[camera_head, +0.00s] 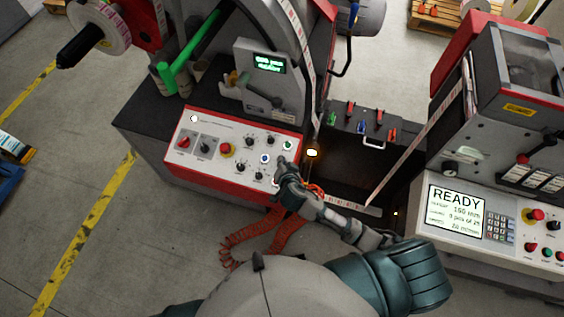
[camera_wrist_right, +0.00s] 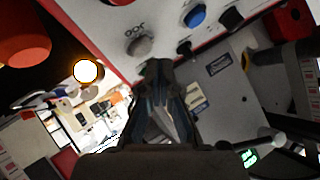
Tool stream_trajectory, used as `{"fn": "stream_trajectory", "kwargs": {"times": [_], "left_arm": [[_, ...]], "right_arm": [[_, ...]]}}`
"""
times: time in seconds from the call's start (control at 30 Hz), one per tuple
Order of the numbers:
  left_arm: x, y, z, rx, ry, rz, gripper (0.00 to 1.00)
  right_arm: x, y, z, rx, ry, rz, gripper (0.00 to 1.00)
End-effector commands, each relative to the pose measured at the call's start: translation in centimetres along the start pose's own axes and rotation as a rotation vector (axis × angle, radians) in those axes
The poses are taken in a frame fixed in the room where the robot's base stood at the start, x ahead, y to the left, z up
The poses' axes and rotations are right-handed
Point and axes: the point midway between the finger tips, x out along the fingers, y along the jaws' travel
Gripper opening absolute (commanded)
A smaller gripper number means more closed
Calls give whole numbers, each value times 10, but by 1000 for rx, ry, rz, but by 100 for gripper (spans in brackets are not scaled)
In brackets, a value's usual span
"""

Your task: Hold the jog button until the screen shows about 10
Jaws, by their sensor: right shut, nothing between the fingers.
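The rewinder's control panel (camera_head: 215,165) is white with a red border and carries knobs and buttons. In the right wrist view, the grey jog button (camera_wrist_right: 141,46) sits beside an upside-down "JOG" label. My right gripper (camera_head: 282,164) is shut and empty at the panel's right end; its fingertips (camera_wrist_right: 157,68) are close to the jog button, and I cannot tell whether they touch it. The head view does not show the jog button clearly at the gripper. A small screen (camera_head: 269,63) on the rewinder shows green text, too small to read surely. My left gripper is not in view.
A blue button (camera_head: 265,158) and a green button (camera_head: 287,145) are near my right gripper. A glowing lamp (camera_head: 312,153) is just right of the panel. Another machine's display (camera_head: 457,211) reads READY. An orange coiled cable (camera_head: 270,240) hangs below the panel.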

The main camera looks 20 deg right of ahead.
Motion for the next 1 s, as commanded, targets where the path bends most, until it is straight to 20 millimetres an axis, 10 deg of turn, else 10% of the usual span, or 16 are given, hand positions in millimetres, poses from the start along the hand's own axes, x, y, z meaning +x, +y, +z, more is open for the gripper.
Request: {"fn": "stream_trajectory", "kwargs": {"times": [1.0], "left_arm": [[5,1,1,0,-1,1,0]], "right_arm": [[7,6,6,0,0,0,0]]}}
